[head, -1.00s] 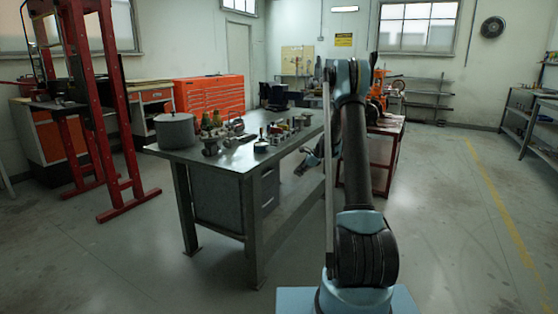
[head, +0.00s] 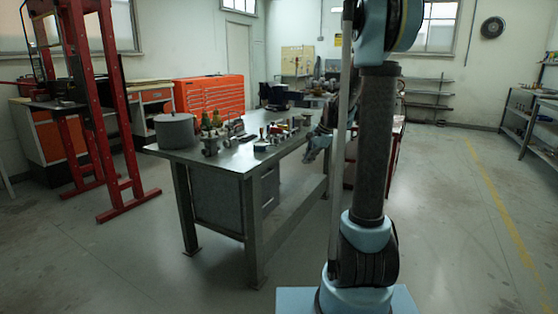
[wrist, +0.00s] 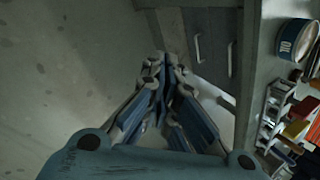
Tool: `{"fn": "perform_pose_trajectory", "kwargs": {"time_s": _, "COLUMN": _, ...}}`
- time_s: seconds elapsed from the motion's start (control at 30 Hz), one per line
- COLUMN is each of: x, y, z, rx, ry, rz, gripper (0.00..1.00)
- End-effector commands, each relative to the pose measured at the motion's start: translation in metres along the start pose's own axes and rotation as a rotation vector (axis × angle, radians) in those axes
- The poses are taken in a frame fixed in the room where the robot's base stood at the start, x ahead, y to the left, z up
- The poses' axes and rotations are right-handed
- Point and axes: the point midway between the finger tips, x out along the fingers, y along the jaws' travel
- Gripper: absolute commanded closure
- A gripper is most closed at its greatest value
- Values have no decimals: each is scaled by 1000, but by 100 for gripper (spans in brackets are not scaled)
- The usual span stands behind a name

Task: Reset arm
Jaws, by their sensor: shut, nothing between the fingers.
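My arm rises upright from its blue base in the head view and bends over near the top of the picture. My gripper (head: 318,146) hangs beside the right edge of the grey workbench (head: 222,163), partly beyond my arm. In the wrist view my gripper (wrist: 160,68) points down past the bench, its blue-padded fingers together and empty. Bare floor and the bench's drawer unit (wrist: 208,45) lie beyond the fingers. The gripper touches nothing that I can see.
The bench holds a grey pot (head: 175,131), green bottles (head: 206,120), metal valve parts (head: 210,146) and small cans. A blue-labelled tin (wrist: 297,38) sits near the bench edge. A red press frame (head: 112,110) stands left. Floor at right is open.

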Motion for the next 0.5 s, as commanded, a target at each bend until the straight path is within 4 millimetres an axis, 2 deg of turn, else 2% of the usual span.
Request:
{"fn": "perform_pose_trajectory", "kwargs": {"time_s": 0.2, "x": -31, "y": 47, "z": 32, "rx": -148, "ry": 31, "rz": 37, "gripper": 100}}
{"fn": "perform_pose_trajectory", "kwargs": {"time_s": 0.5, "x": -61, "y": 116, "z": 70, "rx": -355, "ry": 66, "rz": 97, "gripper": 100}}
